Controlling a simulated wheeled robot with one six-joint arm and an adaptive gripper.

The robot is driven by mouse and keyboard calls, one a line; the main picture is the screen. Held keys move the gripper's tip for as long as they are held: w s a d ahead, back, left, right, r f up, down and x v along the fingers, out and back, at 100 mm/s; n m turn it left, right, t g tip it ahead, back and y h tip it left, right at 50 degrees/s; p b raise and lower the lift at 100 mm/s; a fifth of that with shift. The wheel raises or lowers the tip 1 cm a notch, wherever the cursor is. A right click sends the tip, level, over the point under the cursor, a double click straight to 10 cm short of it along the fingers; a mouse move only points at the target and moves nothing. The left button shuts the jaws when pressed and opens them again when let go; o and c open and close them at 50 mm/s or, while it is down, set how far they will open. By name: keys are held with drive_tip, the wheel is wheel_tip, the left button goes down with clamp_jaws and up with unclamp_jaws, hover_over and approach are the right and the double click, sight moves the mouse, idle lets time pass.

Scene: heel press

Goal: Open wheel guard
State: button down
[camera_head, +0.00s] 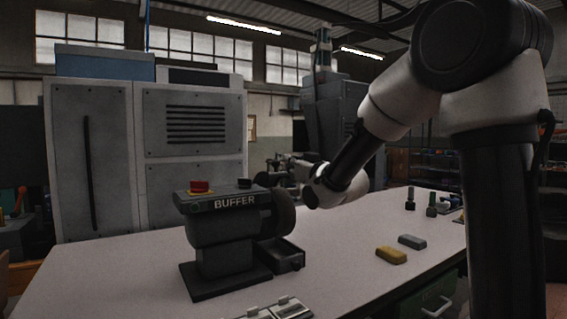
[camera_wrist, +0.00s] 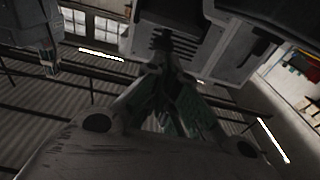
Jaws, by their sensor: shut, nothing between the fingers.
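The buffer (camera_head: 222,228) is a dark bench machine with a red button (camera_head: 199,186) on a yellow plate. A dark rounded part (camera_head: 284,213) sits at its right end, where the wheel is; I cannot tell guard from wheel there. My gripper (camera_head: 276,166) is just above and behind that end in the head view, small and dim. In the wrist view my gripper (camera_wrist: 172,118) has its fingers together with nothing held between them. The wrist view looks up past the fingers towards the roof, and no clear guard shows in it. I cannot tell whether the gripper touches the guard.
A dark open tray (camera_head: 287,262) sits under the wheel end. A yellow block (camera_head: 391,256) and a grey block (camera_head: 412,242) lie on the pale bench (camera_head: 340,275). Small upright items (camera_head: 432,205) stand at the right. Grey cabinets (camera_head: 195,140) stand behind.

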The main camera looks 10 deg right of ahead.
drive_tip(key=shift+x, duration=1.85)
drive_tip(key=w+r+g, duration=0.1)
drive_tip(key=w, duration=0.1)
drive_tip(key=w+a+r+g, duration=0.1)
drive_tip(key=w, duration=0.1)
drive_tip(key=w+a+r+g+h, duration=0.1)
drive_tip(key=shift+w+r, duration=0.35)
drive_tip(key=shift+w, duration=0.05)
drive_tip(key=w+a+r, duration=0.1)
drive_tip(key=w+a, duration=0.3)
drive_tip(key=w, duration=0.9)
drive_tip(key=shift+w+a, duration=0.1)
drive_tip(key=shift+r, duration=0.15)
